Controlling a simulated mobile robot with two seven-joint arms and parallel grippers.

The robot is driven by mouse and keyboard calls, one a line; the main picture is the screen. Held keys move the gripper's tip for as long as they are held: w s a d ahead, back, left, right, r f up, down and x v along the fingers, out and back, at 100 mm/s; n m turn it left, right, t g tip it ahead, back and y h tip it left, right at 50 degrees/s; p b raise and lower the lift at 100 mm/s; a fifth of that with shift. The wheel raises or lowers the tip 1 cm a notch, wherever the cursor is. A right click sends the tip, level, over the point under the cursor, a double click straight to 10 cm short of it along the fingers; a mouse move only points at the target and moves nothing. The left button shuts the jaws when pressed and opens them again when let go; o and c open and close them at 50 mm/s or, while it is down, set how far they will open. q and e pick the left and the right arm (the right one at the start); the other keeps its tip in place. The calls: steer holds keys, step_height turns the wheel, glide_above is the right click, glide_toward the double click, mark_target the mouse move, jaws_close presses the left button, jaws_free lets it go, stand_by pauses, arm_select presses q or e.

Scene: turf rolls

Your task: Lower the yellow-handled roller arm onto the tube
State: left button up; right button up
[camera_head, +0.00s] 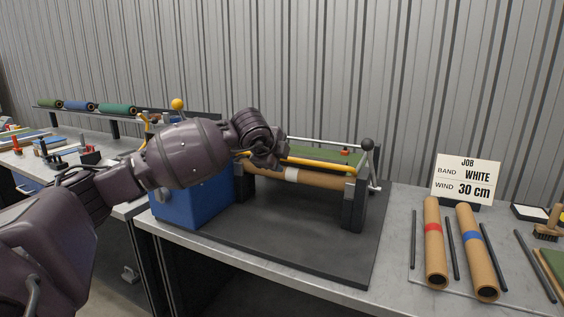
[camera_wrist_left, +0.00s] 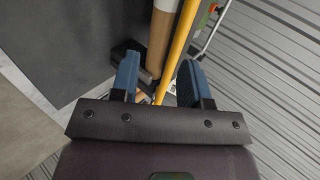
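The roller arm's yellow bar (camera_head: 322,165) runs level, just above the cardboard tube (camera_head: 325,181). The tube has a white band (camera_head: 291,174) and lies across the winding stand. My left gripper (camera_head: 268,158) is at the left part of the bar, its fingers mostly hidden there by the wrist. In the left wrist view, the blue-padded fingers (camera_wrist_left: 159,70) are spread apart. The yellow bar (camera_wrist_left: 182,40) passes between them with gaps visible, the tube (camera_wrist_left: 159,40) alongside. Whether either finger touches the bar is unclear. My right gripper is not in view.
A blue box (camera_head: 190,205) stands at the stand's left, with a yellow knob (camera_head: 177,104) above it. A black ball-ended lever (camera_head: 367,145) rises at the right. Tubes with red (camera_head: 433,227) and blue (camera_head: 474,231) bands lie right, before a job sign (camera_head: 467,179).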

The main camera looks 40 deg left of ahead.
arm_select(q)
steer(key=v, duration=0.4)
steer(key=shift+s+r+p, duration=0.1)
steer(key=shift+r+p, duration=0.25)
steer(key=shift+p, duration=0.05)
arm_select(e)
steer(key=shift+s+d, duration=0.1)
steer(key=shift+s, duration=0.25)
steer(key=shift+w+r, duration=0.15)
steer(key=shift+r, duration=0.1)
